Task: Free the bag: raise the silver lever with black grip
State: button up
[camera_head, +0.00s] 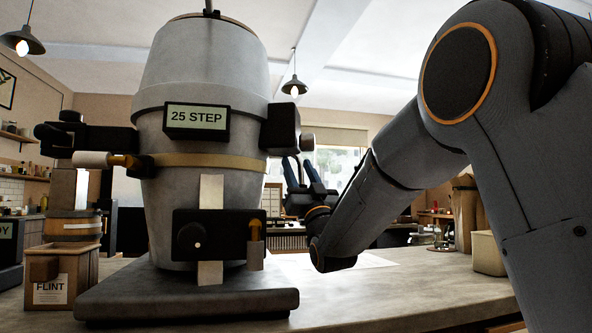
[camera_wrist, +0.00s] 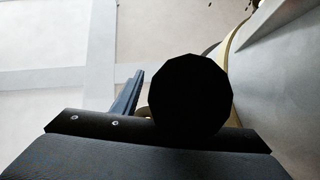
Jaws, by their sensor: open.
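The grey machine body (camera_head: 204,100) stands at left centre with a "25 STEP" label. I cannot clearly make out the silver lever or the bag.
A brass lever with a white grip (camera_head: 92,159) is on the machine's left. A black plate (camera_head: 220,225) with a round knob and a brass piece is on its front. A "FLINT" box (camera_head: 58,280) is at left.

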aim_at(304, 184)
jog(key=shift+w+b+v, duration=0.2)
jog(key=shift+b+v, duration=1.45)
jog(key=shift+v, duration=1.15)
jog(key=shift+f, duration=0.15)
